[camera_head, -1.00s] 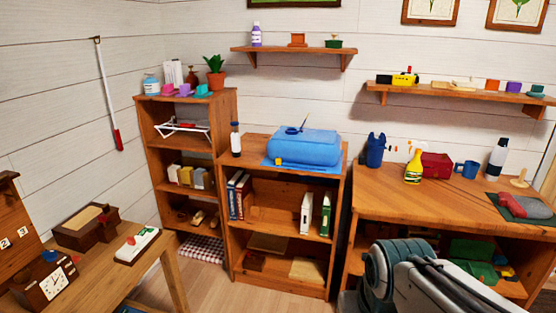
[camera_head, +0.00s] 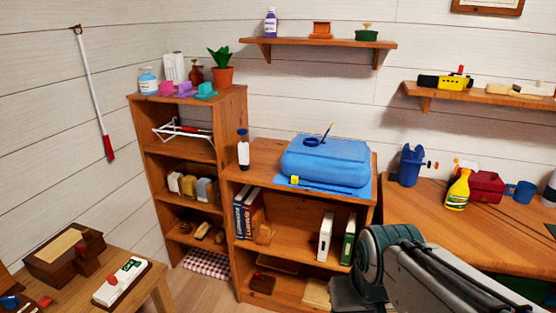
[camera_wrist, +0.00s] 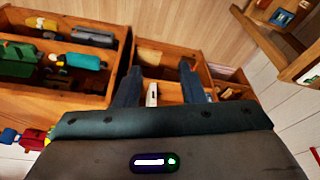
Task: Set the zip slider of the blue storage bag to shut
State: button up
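The blue storage bag (camera_head: 328,160) lies on a flat blue sheet on top of the middle wooden shelf unit in the head view. A small yellow piece, seemingly the zip slider (camera_head: 294,180), shows at the bag's front left lower edge. A dark blue ring-shaped thing with a thin stick (camera_head: 318,138) is on top of the bag. My gripper (camera_wrist: 160,72) shows in the wrist view with two dark fingers apart and nothing between them. It points toward the wooden shelves; the bag is not seen there. In the head view my arm is at the lower right, apart from the bag.
A white bottle with a dark cap (camera_head: 243,149) stands left of the bag. The desk at right holds a blue container (camera_head: 410,165) and a yellow spray bottle (camera_head: 458,189). A wall shelf (camera_head: 320,43) hangs above the bag. A low table (camera_head: 80,285) is at lower left.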

aim_at(294, 179)
jog(key=u, duration=0.25)
jog(key=i, duration=1.6)
jog(key=u, duration=0.2)
